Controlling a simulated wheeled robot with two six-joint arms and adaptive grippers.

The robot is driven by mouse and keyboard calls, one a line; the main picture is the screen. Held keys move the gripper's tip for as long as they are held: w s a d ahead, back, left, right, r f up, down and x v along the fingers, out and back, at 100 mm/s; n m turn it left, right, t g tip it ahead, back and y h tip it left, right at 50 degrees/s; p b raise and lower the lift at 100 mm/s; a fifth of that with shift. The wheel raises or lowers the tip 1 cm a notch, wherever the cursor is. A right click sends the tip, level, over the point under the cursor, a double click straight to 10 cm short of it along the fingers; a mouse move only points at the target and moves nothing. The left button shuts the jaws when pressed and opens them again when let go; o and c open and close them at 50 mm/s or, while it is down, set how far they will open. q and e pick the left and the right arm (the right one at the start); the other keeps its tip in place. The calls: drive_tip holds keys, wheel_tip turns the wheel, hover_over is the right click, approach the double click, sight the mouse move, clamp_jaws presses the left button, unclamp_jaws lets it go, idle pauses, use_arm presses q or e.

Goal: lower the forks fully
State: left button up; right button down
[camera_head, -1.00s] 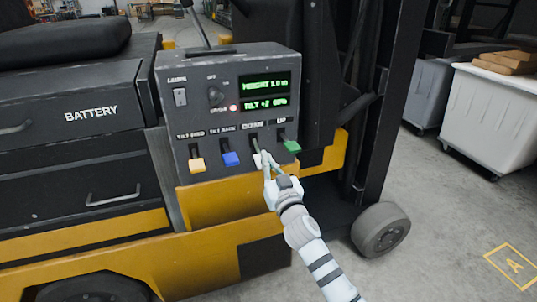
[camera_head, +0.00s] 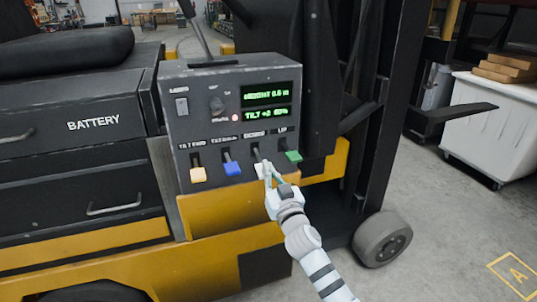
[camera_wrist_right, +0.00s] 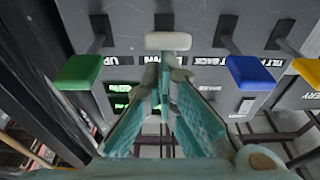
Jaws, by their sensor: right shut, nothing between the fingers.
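The grey control panel (camera_head: 175,140) on the forklift has yellow (camera_head: 197,175), blue (camera_head: 232,168), white (camera_head: 259,170) and green (camera_head: 294,156) levers. The wrist view shows the white lever (camera_wrist_right: 168,41) near the DOWN label and the green lever (camera_wrist_right: 80,72) by UP. The green display (camera_head: 267,95) appears to read HEIGHT 0.6 m. A dark fork (camera_head: 465,113) sticks out to the right, above the floor. My right gripper (camera_head: 267,168) is shut and empty, its fingertips (camera_wrist_right: 165,68) at the white lever, apparently touching it. My left gripper is out of view.
A white bin (camera_head: 490,135) with cardboard boxes (camera_head: 503,68) on top stands at the right, behind the fork. The mast (camera_head: 385,120) and a wheel (camera_head: 382,235) stand right of the panel.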

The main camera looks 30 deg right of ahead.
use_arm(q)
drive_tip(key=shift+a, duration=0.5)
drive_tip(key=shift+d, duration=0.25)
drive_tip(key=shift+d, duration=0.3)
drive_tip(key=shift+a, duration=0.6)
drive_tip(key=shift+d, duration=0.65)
